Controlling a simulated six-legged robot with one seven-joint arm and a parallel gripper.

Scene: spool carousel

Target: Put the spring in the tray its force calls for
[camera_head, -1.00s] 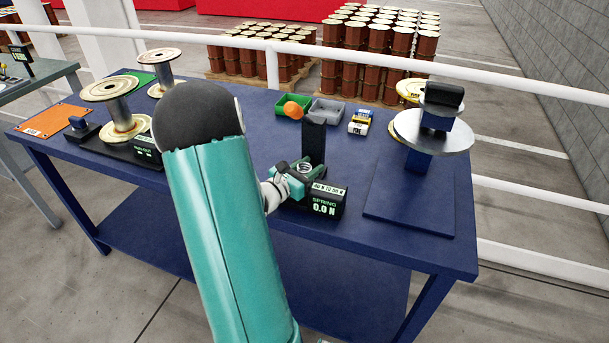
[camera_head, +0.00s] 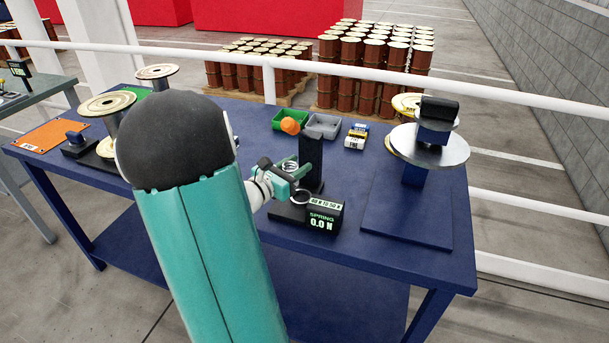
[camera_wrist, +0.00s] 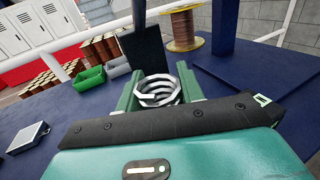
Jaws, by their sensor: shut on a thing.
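My gripper (camera_head: 297,170) is shut on the spring (camera_wrist: 158,90), a pale metal coil between the two green fingers in the wrist view. In the head view the spring (camera_head: 290,165) is small and partly covered by the fingers. It is above the spring tester, in front of its black post (camera_head: 311,155). The tester's display (camera_head: 321,222) reads SPRING 0.0 N, with a small range label above it ending in 50 N. A bare ring (camera_head: 299,198) shows on the tester's base. A green tray (camera_head: 289,117) and a grey tray (camera_head: 323,126) stand behind; their labels are not readable.
An orange knob (camera_head: 290,126) stands out in front of the green tray. Small boxes (camera_head: 356,136) lie right of the trays. A spool stand with a metal disc (camera_head: 427,148) is at the right, spools (camera_head: 108,103) at the left. A white rail (camera_head: 350,80) runs behind the table.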

